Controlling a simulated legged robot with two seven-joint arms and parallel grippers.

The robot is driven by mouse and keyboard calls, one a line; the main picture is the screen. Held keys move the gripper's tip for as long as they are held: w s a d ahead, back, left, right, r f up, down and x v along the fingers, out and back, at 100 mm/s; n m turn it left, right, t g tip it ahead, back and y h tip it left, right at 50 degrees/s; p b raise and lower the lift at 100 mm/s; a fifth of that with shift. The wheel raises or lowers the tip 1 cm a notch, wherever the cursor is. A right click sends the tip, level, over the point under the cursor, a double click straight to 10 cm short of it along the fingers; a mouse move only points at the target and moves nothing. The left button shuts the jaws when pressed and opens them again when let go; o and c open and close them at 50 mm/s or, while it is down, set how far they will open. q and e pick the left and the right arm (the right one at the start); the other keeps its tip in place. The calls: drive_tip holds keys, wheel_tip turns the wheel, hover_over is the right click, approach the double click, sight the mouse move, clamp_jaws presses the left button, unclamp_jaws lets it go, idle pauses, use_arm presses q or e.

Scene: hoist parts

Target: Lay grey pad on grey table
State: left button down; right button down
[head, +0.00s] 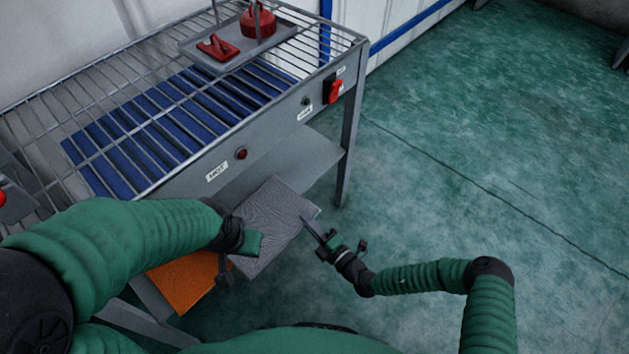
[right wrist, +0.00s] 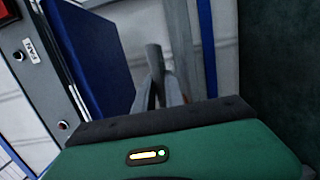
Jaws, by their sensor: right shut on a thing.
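The grey pad (head: 272,232) is a flat, textured square in front of the grey table's front panel, lower than the wire top. My right gripper (head: 308,223) is shut on its right edge. In the right wrist view the fingers (right wrist: 155,80) point away from me; which grey surface there is the pad, I cannot tell. My left gripper (head: 226,274) is at the pad's left edge, largely hidden by its own wrist; its jaws are unclear. The grey table (head: 262,138) has a wire-grid top over a blue slatted-looking surface.
An orange pad (head: 188,280) lies low at the left, partly behind my left arm. A grey tray (head: 228,62) with red parts (head: 257,22) stands on the table's far end. A red switch (head: 333,90) sticks out from the front panel. Green floor at the right is clear.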

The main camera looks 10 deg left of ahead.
drive_tip(key=shift+d, duration=0.15)
drive_tip(key=s+d+r+m+t+h, duration=0.1)
drive_tip(key=d+r+m+t+h, duration=0.2)
drive_tip(key=d+r, duration=0.45)
drive_tip(key=d+r+m+t+h, duration=0.1)
drive_tip(key=d+r+m+h, duration=0.4)
drive_tip(key=d, duration=0.6)
drive_tip(key=s+d+r+m+t+h, duration=0.15)
drive_tip(key=d+r+h, duration=0.3)
drive_tip(key=d, duration=0.55)
drive_tip(key=s+r+n+g+y+p, duration=0.1)
drive_tip(key=s+r+n+y+p, duration=0.1)
drive_tip(key=r+p, duration=0.8)
drive_tip(key=s+r+n+y+p, duration=0.3)
drive_tip(key=s+r+y+p, duration=0.2)
drive_tip(key=r+p, duration=0.6)
drive_tip(key=y+p, duration=0.1)
drive_tip(key=p, duration=0.6)
drive_tip(key=shift+s+a+r+n+g, duration=0.15)
drive_tip(key=shift+a+r+n+g, duration=0.1)
drive_tip(key=shift+a+n+g, duration=0.1)
drive_tip(key=shift+d, duration=0.1)
